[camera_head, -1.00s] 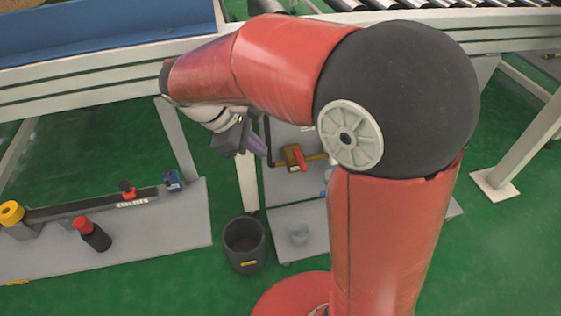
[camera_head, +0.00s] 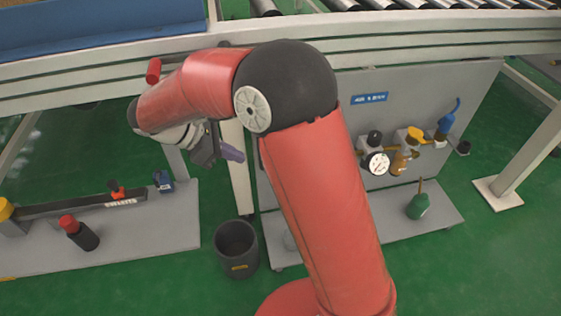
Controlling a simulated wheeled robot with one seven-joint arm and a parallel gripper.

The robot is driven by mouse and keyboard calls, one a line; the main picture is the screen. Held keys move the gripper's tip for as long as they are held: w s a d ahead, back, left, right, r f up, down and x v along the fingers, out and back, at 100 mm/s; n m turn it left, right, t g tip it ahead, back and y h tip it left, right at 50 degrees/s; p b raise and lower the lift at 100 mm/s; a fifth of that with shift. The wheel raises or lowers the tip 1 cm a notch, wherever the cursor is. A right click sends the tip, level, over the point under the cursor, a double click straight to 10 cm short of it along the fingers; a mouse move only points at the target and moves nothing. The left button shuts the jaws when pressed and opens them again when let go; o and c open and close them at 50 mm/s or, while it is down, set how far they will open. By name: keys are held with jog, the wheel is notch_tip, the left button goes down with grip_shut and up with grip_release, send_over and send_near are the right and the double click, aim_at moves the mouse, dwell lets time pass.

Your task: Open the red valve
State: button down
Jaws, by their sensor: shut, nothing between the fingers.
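The red valve does not show now; my red arm covers the left part of the grey panel (camera_head: 455,90), where a red handle on brass pipework showed a second ago. Whether the valve is open or shut cannot be seen. My gripper (camera_head: 232,153) has purple-grey fingers, shut and empty. It hangs at the left side of the panel, in front of a white conveyor leg, and appears apart from any fitting.
A gauge (camera_head: 376,163), brass fitting (camera_head: 402,160) and blue-handled fitting (camera_head: 446,125) are right of my arm. A green oil can (camera_head: 418,206) stands on the panel's base. A dark bin (camera_head: 237,248) and a grey platform (camera_head: 150,235) with tools lie below left.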

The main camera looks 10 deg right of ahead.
jog(key=d+r+b+x, duration=0.2)
jog(key=x, duration=1)
jog(key=shift+d+f, duration=0.25)
jog(key=shift+s, duration=0.1)
